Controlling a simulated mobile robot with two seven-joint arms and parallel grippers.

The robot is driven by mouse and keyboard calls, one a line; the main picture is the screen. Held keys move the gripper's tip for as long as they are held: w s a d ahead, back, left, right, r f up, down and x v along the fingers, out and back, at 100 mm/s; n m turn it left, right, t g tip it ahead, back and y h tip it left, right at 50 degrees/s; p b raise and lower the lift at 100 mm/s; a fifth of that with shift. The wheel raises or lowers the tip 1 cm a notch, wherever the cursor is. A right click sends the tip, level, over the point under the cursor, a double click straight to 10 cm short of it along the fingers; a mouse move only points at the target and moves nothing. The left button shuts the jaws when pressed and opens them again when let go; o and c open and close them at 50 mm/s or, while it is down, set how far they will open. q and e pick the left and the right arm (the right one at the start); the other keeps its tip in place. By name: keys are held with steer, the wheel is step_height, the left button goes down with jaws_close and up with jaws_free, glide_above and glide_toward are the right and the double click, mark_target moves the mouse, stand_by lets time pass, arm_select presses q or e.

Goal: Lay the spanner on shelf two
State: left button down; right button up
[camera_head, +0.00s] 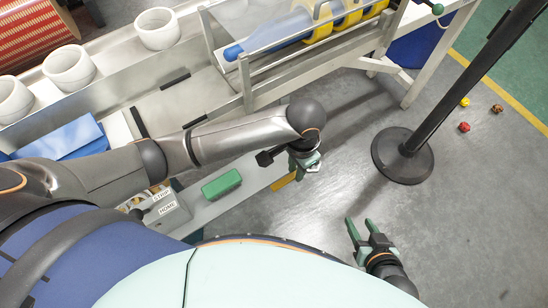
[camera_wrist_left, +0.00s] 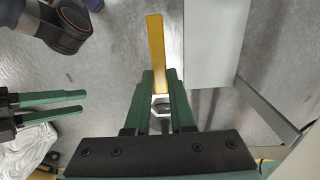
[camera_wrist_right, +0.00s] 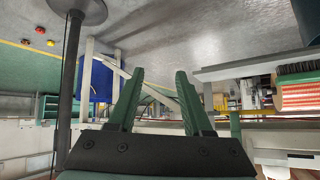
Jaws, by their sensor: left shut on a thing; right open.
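The spanner (camera_wrist_left: 155,48) has a flat yellow handle and a silver end (camera_wrist_left: 161,104). My left gripper (camera_wrist_left: 160,76) is shut on it, with the handle sticking out past the fingertips. In the head view the yellow handle (camera_head: 284,182) shows just below my left gripper (camera_head: 304,161), beside the end of a pale ledge (camera_head: 245,182). My right gripper (camera_head: 361,226) is open and empty, low over the grey floor; its two green fingers also show in the right wrist view (camera_wrist_right: 160,75). I cannot tell which surface is shelf two.
A green block (camera_head: 221,184) sits on the pale ledge beside a box (camera_head: 165,208) marked "STRIP" and "HOME". Behind is a machine with white rolls (camera_head: 69,68) and yellow rings (camera_head: 347,15). A black post (camera_head: 404,155) stands on the right. Floor between is clear.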

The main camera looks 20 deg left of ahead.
arm_select(q)
steer(key=b, duration=0.2)
glide_above(277, 169)
steer(key=f, duration=0.6)
steer(key=shift+d+f, duration=0.2)
steer(key=shift+f, duration=0.2)
step_height(277, 169, down, 4)
steer(key=shift+w+a+r+b, duration=0.1)
steer(key=shift+a+r+b, duration=0.1)
steer(key=shift+b, duration=0.55)
steer(key=shift+r, duration=0.1)
steer(key=c, duration=0.9)
jaws_free()
steer(key=shift+o, duration=0.7)
